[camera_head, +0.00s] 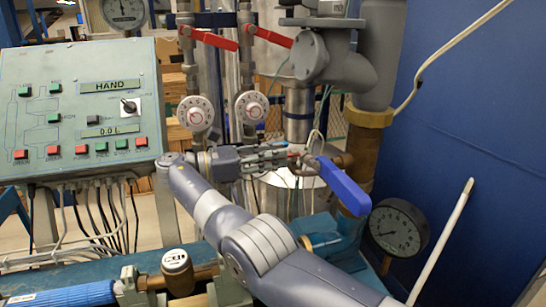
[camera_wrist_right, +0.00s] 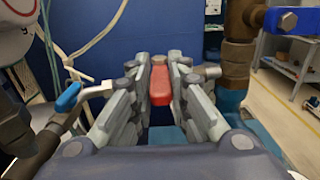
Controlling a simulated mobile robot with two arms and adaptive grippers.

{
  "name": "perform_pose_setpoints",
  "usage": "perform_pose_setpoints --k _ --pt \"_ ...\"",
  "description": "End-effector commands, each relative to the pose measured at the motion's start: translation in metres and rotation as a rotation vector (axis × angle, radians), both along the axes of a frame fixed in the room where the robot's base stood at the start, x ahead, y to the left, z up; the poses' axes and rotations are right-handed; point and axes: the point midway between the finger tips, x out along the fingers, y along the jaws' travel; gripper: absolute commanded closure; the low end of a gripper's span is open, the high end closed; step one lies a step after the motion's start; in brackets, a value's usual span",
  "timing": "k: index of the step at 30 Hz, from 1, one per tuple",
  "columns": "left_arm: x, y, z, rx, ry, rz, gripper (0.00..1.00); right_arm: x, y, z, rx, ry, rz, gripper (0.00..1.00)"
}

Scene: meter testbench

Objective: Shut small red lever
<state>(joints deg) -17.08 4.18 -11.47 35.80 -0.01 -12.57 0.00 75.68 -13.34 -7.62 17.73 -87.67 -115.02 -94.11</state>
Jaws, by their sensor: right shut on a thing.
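The small red lever (camera_wrist_right: 161,86) stands between the two fingers of my right gripper (camera_wrist_right: 160,66) in the wrist view, with a finger against each side. In the head view my right gripper (camera_head: 293,157) reaches to the right in front of the silver vessel. Only a speck of red shows at its fingertips there, as the fingers hide most of the lever. The lever's pivot and the valve body under it are mostly hidden. My left gripper is in neither view.
A big blue lever (camera_head: 343,187) sticks out just right of my right fingertips. A pressure gauge (camera_head: 397,228) is below it. Two larger red levers (camera_head: 212,40) (camera_head: 268,36) are above. A control panel (camera_head: 80,110) is at left, a blue wall (camera_head: 480,130) at right.

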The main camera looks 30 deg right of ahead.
Motion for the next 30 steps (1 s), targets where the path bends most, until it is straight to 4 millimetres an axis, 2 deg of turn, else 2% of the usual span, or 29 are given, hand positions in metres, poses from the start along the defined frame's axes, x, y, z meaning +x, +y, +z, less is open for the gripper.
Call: perform_pose_setpoints --k 1,3,4,16,30 --pt "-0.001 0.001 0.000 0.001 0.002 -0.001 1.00 0.000 -0.001 -0.002 0.006 0.003 -0.002 0.81" --pt "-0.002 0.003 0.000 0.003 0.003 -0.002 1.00 0.000 -0.001 -0.002 0.005 0.003 -0.002 0.66" --pt "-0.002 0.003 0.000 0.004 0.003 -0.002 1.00 0.000 -0.001 -0.002 0.004 0.002 -0.002 0.63" --pt "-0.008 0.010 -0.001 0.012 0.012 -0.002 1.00 0.000 -0.001 0.005 0.001 -0.002 -0.001 0.63" --pt "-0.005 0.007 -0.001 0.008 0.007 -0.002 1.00 0.000 -0.002 0.086 0.002 0.000 -0.003 0.63"
